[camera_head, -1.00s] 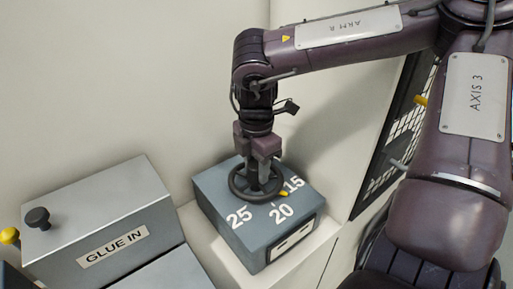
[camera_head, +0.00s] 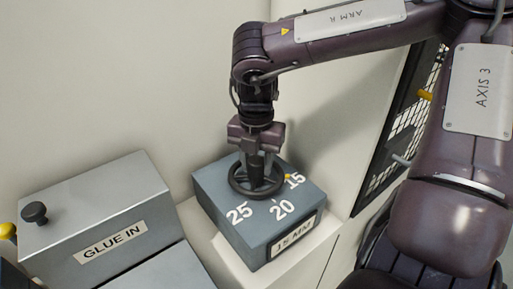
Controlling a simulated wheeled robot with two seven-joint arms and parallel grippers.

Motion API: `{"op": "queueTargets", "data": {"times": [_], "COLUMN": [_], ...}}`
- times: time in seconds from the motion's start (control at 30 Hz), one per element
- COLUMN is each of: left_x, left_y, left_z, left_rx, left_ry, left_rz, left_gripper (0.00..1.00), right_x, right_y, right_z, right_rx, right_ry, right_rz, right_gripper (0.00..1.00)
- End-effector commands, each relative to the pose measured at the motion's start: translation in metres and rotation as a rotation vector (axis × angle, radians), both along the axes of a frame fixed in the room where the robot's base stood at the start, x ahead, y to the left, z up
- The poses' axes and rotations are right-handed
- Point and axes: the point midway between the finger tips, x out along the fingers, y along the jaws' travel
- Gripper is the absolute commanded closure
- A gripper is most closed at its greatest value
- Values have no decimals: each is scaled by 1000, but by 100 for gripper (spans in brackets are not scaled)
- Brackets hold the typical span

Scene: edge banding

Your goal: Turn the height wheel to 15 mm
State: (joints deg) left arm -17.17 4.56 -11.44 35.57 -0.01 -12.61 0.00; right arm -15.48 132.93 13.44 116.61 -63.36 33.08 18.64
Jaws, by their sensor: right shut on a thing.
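The black height wheel (camera_head: 236,184) sits on top of a grey box (camera_head: 245,237) marked 25, 20 and 15 (camera_head: 295,180). My right gripper (camera_head: 257,172) points straight down and is shut on the wheel at its middle. A small yellow pointer (camera_head: 289,177) at the wheel's rim is at the 15 mark. My left gripper is not in view.
A grey GLUE IN box (camera_head: 100,215) with a black knob (camera_head: 35,213) and a yellow knob (camera_head: 8,230) stands at the left. A pale wall is close behind the wheel. A dark mesh panel (camera_head: 400,135) is at the right.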

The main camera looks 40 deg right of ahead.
Motion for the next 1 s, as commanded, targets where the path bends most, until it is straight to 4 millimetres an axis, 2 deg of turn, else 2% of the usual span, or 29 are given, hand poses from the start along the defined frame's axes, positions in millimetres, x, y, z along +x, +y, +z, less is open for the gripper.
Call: {"op": "queueTargets", "data": {"times": [0.4, 0.43, 0.6, 0.87, 1.0], "left_x": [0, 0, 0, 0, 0], "left_y": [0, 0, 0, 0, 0], "left_z": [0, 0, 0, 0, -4], "left_rx": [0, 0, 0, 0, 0], "left_ry": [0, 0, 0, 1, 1], "left_rz": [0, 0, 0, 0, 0], "left_gripper": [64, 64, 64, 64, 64], "right_x": [1, 1, 1, 0, 2], "right_y": [0, 0, 0, 0, 0], "right_z": [1, 1, 1, 1, 13], "right_rx": [-2, -2, -1, 0, -3], "right_ry": [-3, -3, -3, -1, -6], "right_rz": [10, 10, 9, 8, 9], "right_gripper": [85, 60, 41, 41, 41]}}
